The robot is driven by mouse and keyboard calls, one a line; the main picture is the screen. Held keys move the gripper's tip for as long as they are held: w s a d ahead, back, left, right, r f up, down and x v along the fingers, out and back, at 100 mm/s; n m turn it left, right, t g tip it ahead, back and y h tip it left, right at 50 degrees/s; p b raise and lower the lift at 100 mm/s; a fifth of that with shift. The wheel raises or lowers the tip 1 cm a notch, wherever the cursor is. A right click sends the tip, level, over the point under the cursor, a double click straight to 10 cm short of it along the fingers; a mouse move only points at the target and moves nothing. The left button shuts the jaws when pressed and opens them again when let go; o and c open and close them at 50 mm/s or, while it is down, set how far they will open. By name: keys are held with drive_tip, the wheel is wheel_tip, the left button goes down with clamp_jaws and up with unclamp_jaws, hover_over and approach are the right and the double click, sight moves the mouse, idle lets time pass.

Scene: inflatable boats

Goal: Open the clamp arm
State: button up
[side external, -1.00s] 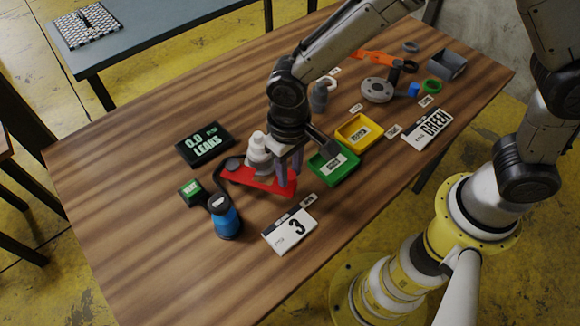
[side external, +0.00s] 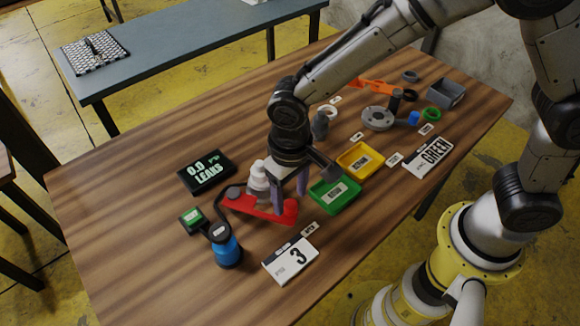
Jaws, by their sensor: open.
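A long red part (side external: 262,208), which may be the clamp arm, lies low at the middle left of the table. A white fitting (side external: 258,176) stands at its back edge, and a dark round piece sits at its left end. My gripper (side external: 290,193) points down at the red part's right end. Its two purple fingers are apart, one in front of that end and the other to its right and behind. I cannot tell whether they touch it. Nothing is visibly held. Whether the clamp is closed is too small to tell.
The table's left front is clear.

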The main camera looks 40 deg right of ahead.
wheel_tip(320, 180, up, 12)
idle(0.4)
drive_tip(key=s+d+r+m+t+y, duration=0.1)
drive_tip(key=d+r+m+t, duration=0.1)
drive_tip(key=d+r, duration=0.4)
drive_tip(key=s+d+r+m+t, duration=0.1)
drive_tip(key=d+r, duration=0.3)
drive_tip(key=d, duration=0.4)
drive_tip(key=s+d+f+n+t+h, duration=0.1)
drive_tip(key=s+d+f, duration=0.3)
drive_tip(key=s+d, duration=0.5)
drive_tip(key=s+n+t, duration=0.1)
drive_tip(key=s, duration=0.2)
drive_tip(key=shift+s+f+t, duration=0.15)
drive_tip(key=shift+f+t, duration=0.15)
